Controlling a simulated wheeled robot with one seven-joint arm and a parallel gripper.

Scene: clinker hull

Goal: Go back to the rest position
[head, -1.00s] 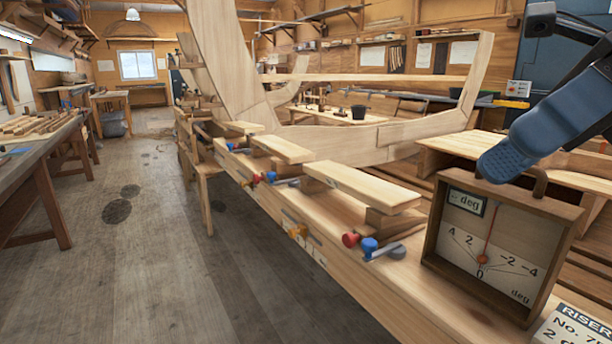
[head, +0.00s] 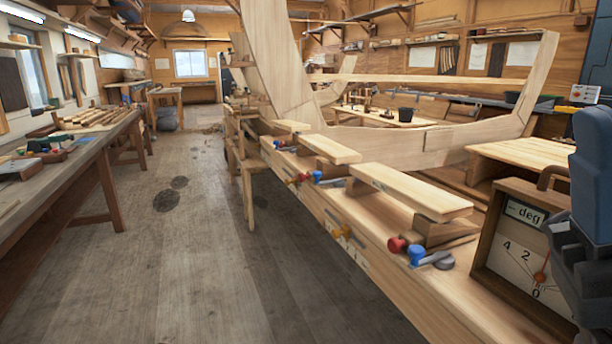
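My arm shows at the right edge as a blue upright part with dark jointed parts of my gripper (head: 588,262) below it. These stand in front of the right side of a wooden-framed gauge (head: 512,262) on the plank bench and hide part of its dial. The fingertips cannot be made out, so I cannot tell whether the gripper is open or shut. No held object is visible.
The long plank bench (head: 385,262) carries wooden blocks, a red knob (head: 397,245) and a blue knob (head: 416,256). A left workbench (head: 85,160) holds tools. The floor (head: 200,260) between them is clear. Pale hull timbers (head: 285,60) rise behind.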

